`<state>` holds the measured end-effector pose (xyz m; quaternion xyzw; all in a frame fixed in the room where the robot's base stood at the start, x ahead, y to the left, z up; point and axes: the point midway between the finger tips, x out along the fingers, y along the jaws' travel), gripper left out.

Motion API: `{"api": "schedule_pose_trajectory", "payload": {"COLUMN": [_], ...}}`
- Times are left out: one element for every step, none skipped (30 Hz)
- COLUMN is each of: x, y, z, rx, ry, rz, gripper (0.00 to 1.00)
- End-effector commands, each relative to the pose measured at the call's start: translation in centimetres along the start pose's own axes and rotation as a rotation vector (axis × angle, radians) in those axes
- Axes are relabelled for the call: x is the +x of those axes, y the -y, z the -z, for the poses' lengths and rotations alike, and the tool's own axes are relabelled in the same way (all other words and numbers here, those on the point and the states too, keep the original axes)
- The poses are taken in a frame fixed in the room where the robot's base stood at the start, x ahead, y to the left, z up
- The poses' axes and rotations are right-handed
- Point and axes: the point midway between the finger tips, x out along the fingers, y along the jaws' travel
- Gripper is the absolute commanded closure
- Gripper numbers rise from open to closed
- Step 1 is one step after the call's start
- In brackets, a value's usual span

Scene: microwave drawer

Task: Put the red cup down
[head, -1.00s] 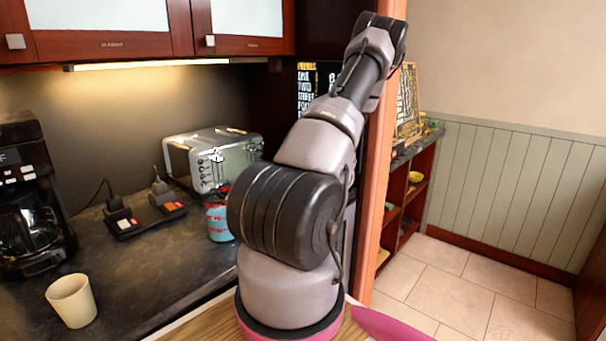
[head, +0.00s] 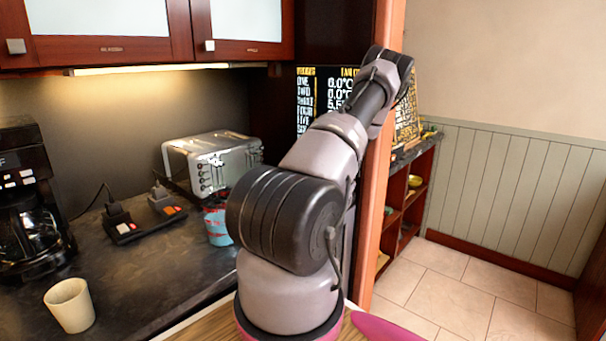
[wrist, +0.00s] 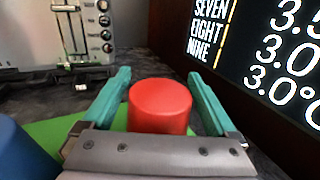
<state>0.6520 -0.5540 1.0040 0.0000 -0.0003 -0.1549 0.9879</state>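The red cup (wrist: 160,104) shows in the wrist view as a plain red cylinder with a flat, closed-looking top. It is between the two teal fingers of my gripper (wrist: 160,80). The fingers are spread apart, with a narrow gap showing on each side of the cup. The cup's lower part is hidden behind the gripper's grey body. A green flat surface (wrist: 48,132) shows beside and below it; I cannot tell whether the cup rests on it. In the head view my gripper and the red cup are hidden.
A silver toaster (head: 215,160) stands at the back of the dark counter (head: 150,270), left of my gripper in the wrist view. A menu board (wrist: 265,50) is close on the right. A blue object (wrist: 20,150) is at lower left. A beige cup (head: 70,305) stands on the counter's left.

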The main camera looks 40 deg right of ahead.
Motion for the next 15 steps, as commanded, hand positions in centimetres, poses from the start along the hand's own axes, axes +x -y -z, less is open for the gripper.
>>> {"api": "schedule_pose_trajectory", "payload": {"x": [0.0, 0.0, 0.0, 0.0, 0.0, 0.0, 0.0, 0.0, 0.0, -0.3, -0.6, -1.2, -1.7, -2.2, -3.0], "y": [0.0, 0.0, 0.0, 0.0, 0.0, 0.0, 0.0, 0.0, 0.0, 0.0, 0.0, 0.1, 0.1, 0.0, 0.1], "z": [0.0, 0.0, 0.0, 0.0, 0.0, 0.0, -0.1, -0.2, -0.4, -0.3, -0.3, -0.3, -0.3, -0.3, -0.3], "rx": [0.0, 0.0, 0.0, 0.0, 0.0, 0.0, 0.0, 0.0, -0.001, 0.0, 0.0, 0.0, 0.0, 0.0, 0.001], "ry": [0.0, 0.0, 0.0, 0.0, 0.0, 0.0, 0.0, 0.001, 0.001, 0.0, -0.001, -0.001, -0.001, -0.002, -0.001], "rz": [0.0, 0.0, 0.0, 0.0, 0.0, 0.0, 0.0, 0.0, 0.0, 0.001, 0.001, 0.001, 0.001, 0.001, 0.002], "gripper": [0.08, 0.08, 0.08, 0.08, 0.08, 0.08, 0.08, 0.08, 0.08, 0.08, 0.08, 0.08, 0.08, 0.08, 0.08]}}
